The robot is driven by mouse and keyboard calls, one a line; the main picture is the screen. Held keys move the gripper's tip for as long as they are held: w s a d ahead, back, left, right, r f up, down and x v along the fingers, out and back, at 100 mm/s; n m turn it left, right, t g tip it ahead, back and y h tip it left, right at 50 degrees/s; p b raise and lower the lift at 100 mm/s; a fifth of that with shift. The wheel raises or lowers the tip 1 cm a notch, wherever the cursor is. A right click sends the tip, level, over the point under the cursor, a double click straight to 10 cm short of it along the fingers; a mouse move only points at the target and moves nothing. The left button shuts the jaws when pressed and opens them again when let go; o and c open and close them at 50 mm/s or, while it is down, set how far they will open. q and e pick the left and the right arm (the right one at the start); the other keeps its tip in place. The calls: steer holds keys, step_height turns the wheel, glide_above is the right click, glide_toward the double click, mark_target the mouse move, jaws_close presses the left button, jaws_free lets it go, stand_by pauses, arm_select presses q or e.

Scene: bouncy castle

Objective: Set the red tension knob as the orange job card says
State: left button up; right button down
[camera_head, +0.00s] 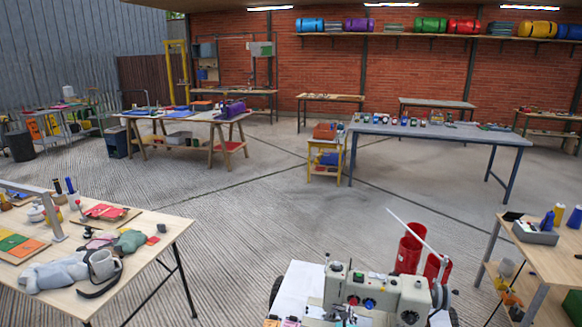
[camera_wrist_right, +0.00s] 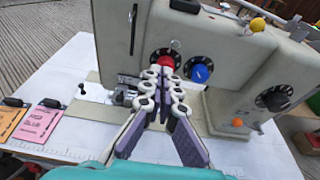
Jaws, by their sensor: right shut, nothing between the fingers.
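The red tension knob (camera_wrist_right: 163,57) sits on a black dial on the front of the cream sewing machine (camera_wrist_right: 120,50) in the right wrist view. My right gripper (camera_wrist_right: 166,68) is shut and empty, with its fingertips at the lower edge of the red knob, which they partly cover. I cannot tell whether they touch it. The orange job card (camera_wrist_right: 12,119) lies at the left of the white table beside a pink card (camera_wrist_right: 40,123); its print is too small to read. The machine (camera_head: 385,291) also shows in the head view. My left gripper is not in view.
A blue knob (camera_wrist_right: 200,73) is just right of the red one, with a black dial (camera_wrist_right: 273,98) and an orange button (camera_wrist_right: 237,123) farther right. Red bins (camera_head: 409,252) stand behind the machine. A cluttered wooden table (camera_head: 160,228) is at the left.

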mark_target(354, 302)
steer(key=shift+w+d+f, duration=0.2)
steer(key=shift+w+d, duration=0.85)
steer(key=shift+w, duration=0.25)
steer(key=shift+w+d+f, duration=0.15)
steer(key=shift+w+d, duration=0.9)
steer(key=shift+w, duration=0.25)
steer(key=shift+a+r, duration=0.1)
steer(key=shift+a, duration=0.15)
steer(key=shift+w+a, duration=0.15)
steer(key=shift+a, duration=0.15)
steer(key=shift+w+a, duration=0.2)
steer(key=shift+a, duration=0.45)
